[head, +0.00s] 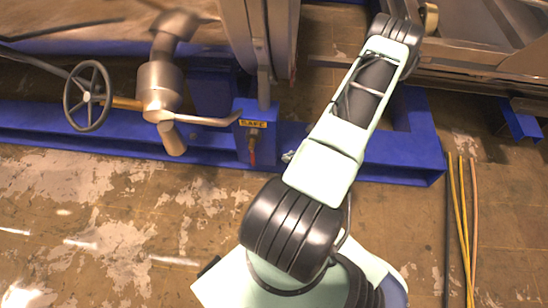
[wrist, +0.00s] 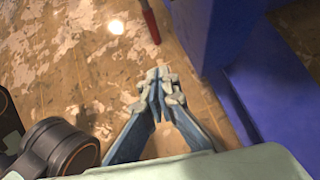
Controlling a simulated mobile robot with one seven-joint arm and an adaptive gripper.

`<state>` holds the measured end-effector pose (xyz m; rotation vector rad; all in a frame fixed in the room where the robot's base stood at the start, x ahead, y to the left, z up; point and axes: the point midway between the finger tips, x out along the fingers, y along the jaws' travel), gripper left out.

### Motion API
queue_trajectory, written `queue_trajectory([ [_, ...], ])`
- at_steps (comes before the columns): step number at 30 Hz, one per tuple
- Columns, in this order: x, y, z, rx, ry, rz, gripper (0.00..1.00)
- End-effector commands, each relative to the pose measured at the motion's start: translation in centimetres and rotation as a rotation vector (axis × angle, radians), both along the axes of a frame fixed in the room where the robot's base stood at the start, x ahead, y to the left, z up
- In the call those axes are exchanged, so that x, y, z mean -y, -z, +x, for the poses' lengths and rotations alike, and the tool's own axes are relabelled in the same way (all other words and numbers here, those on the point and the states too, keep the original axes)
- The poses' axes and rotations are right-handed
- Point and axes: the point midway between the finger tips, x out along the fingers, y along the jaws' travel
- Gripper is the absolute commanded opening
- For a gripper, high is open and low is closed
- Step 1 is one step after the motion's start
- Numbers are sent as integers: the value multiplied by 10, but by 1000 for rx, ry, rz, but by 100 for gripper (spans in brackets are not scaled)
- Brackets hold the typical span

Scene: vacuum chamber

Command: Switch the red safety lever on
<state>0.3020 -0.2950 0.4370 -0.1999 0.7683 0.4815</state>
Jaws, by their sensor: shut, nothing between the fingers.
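The red safety lever (head: 252,156) hangs down from the front of a blue box (head: 242,139) with a yellow "SAFE" label (head: 252,124). In the wrist view the red lever (wrist: 149,24) enters from the top edge, and its upper part is out of frame. My gripper (wrist: 160,73) is shut and empty, its fingertips just below the lever's free end in the picture. A gap of floor shows between them. In the head view my arm hides most of the gripper.
A blue beam (head: 90,127) runs behind the lever. A blue post (wrist: 205,30) stands close to the right of my gripper. A handwheel (head: 88,96) and metal valve (head: 160,90) are at left. Cables (head: 462,220) lie at right. The floor at front left is clear.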

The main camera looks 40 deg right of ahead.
Motion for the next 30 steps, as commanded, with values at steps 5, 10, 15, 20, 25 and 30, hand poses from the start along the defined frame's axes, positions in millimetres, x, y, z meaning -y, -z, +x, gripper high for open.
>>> queue_trajectory([
  [5, -13, 24, 19, 1, -5, 3, 0],
  [10, -26, 51, 42, 0, -4, 2, 0],
  [15, -38, 67, 65, 2, -6, 1, 0],
  [20, -47, 66, 83, 0, -4, 0, 0],
  [25, -52, 65, 91, 0, -3, 0, 0],
  [30, -52, 65, 92, 0, -2, 1, 0],
])
